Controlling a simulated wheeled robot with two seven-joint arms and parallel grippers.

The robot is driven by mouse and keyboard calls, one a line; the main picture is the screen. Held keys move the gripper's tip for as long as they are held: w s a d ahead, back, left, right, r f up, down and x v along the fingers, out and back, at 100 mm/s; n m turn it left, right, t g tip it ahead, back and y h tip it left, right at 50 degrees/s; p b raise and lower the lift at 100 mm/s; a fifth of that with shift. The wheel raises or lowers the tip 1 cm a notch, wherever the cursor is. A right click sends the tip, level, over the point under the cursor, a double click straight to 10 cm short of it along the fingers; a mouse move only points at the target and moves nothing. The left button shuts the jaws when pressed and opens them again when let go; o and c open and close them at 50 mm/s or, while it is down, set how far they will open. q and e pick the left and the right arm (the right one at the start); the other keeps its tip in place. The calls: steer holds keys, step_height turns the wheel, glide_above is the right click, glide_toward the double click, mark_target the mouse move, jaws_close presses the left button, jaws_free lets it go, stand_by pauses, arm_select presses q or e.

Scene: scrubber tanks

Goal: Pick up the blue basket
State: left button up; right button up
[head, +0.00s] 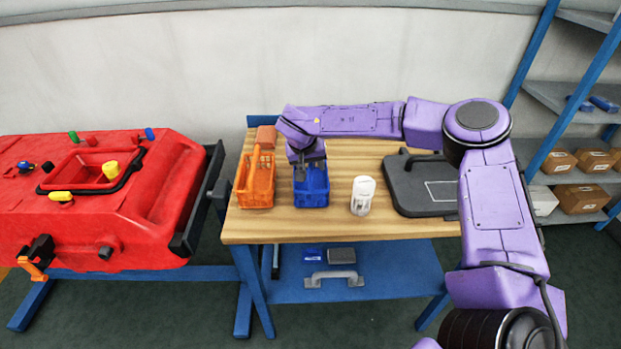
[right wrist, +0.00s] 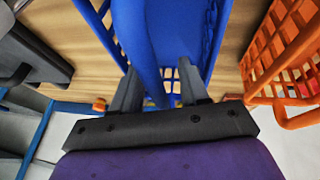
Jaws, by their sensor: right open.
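The blue basket (head: 312,190) stands upright on the wooden table, between the orange basket and a white container. My right gripper (head: 306,163) is over it, pointing down at its top. In the right wrist view the two fingers (right wrist: 160,88) are apart, with part of the blue basket (right wrist: 212,28) below and around them. A broad blue bar, which looks like its handle, runs down toward the gap between the fingers. I cannot tell whether either finger touches it. My left gripper is not in view.
The orange basket (head: 257,184) stands close on the left, with little gap. A white container (head: 362,195) stands to the right, then a dark grey flat case (head: 408,188). A red scrubber tank (head: 90,200) is left of the table (head: 300,228). Shelves stand at the far right.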

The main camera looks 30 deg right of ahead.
steer(key=shift+f+p, duration=0.15)
steer(key=shift+p, duration=0.25)
stand_by(0.3)
jaws_close()
